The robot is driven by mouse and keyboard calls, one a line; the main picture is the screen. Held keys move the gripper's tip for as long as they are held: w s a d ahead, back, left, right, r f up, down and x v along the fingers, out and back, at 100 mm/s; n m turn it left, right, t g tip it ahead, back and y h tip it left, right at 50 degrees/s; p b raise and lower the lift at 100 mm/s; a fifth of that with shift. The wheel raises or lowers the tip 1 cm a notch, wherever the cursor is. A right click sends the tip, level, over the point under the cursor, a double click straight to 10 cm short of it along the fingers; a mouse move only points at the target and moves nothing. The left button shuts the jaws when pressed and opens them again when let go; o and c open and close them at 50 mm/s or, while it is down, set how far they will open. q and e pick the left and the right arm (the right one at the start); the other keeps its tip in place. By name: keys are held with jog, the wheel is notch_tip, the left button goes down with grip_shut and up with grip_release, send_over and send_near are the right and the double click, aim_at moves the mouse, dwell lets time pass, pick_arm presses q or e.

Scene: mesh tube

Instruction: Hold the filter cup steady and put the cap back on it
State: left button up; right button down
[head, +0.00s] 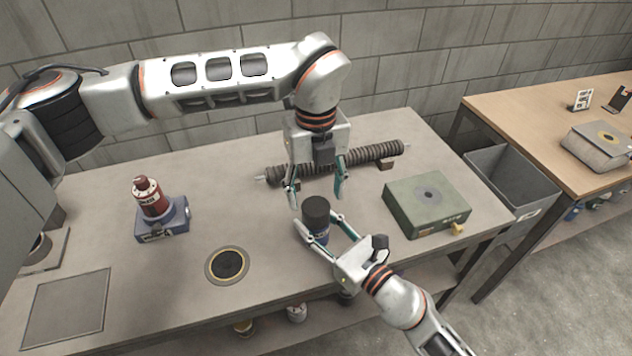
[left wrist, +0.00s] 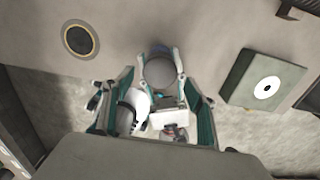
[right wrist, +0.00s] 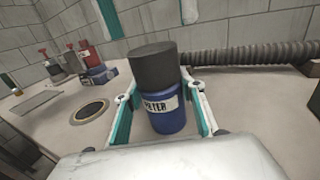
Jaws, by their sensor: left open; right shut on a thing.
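The filter cup is a blue cylinder (right wrist: 167,118) with a white label, upright on the bench. The cap is a dark grey cylinder (right wrist: 153,66) on top of the cup; it looks slightly off-centre to the left, and I cannot tell whether it is fully seated. In the head view the cap (head: 316,209) hides most of the cup (head: 321,238). My right gripper (head: 321,224) is shut on the cup, a finger on each side. My left gripper (head: 316,192) is open and empty, pointing down above and slightly behind the cap; its fingertips also show in the right wrist view (right wrist: 148,20).
A ribbed hose (head: 350,161) lies behind the cup. A green box (head: 428,203) stands to the right. A round plate (head: 227,265) lies front left, and a red bottle on a blue block (head: 163,222) stands farther left. A grey bin (head: 510,183) is beyond the bench's right end.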

aim_at(316, 205)
pick_arm(q)
jog(key=shift+f, duration=2.75)
jog(key=c, duration=1.2)
jog(key=shift+o, duration=0.2)
jog(key=m, duration=0.6)
jog(key=shift+m, duration=0.4)
jog(key=m, duration=0.3)
jog(key=shift+m, duration=0.4)
jog(key=m, duration=0.4)
jog(key=shift+m, duration=0.4)
